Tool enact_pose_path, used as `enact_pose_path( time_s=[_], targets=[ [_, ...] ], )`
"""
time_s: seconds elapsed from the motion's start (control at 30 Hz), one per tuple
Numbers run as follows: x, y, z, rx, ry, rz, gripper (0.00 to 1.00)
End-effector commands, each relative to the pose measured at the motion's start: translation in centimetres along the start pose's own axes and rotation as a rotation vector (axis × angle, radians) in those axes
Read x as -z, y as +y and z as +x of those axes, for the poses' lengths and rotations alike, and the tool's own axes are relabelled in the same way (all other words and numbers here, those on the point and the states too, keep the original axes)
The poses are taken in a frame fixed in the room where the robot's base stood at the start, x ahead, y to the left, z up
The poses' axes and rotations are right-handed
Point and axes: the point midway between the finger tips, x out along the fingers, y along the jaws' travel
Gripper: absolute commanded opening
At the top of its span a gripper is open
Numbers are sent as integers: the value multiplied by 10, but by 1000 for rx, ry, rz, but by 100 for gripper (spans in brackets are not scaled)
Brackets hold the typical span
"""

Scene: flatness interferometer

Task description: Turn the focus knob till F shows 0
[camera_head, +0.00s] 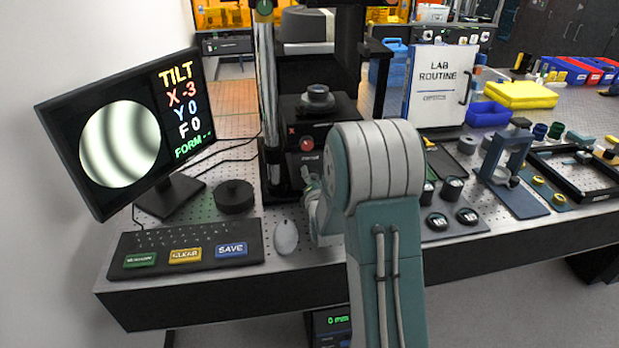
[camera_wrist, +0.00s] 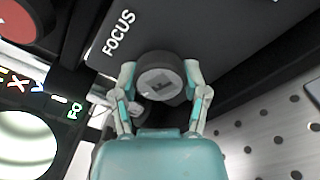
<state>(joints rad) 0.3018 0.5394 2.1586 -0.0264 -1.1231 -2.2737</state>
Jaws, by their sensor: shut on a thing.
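In the head view my gripper (camera_head: 311,186) is at the front of the dark instrument column, partly behind my arm, and the knob cannot be made out. The monitor (camera_head: 122,133) shows a striped disc and reads TILT, X -3, Y 0, F 0, FORM --.
A red knob (camera_head: 307,144) sits above my gripper on the instrument. A keyboard (camera_head: 187,246), a mouse (camera_head: 286,237) and a black disc (camera_head: 233,196) lie to the left. Weights, a blue stand (camera_head: 515,185) and a frame lie to the right.

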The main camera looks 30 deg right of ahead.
Motion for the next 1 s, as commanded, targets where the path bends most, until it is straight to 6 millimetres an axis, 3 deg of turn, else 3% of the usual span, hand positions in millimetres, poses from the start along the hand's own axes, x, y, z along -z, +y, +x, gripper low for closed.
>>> enact_pose_path(
  time_s=[0.37, 0.4, 0.47, 0.87, 1.0],
  targets=[
    [-4, -3, 1, 7, -11, 0, 11],
    [-4, -3, 1, 7, -11, 0, 67],
    [-4, -2, 1, 7, -11, 0, 93],
    [0, 3, -1, -1, -6, -5, 93],
    [0, 3, -10, -1, -6, -5, 93]
  ],
)
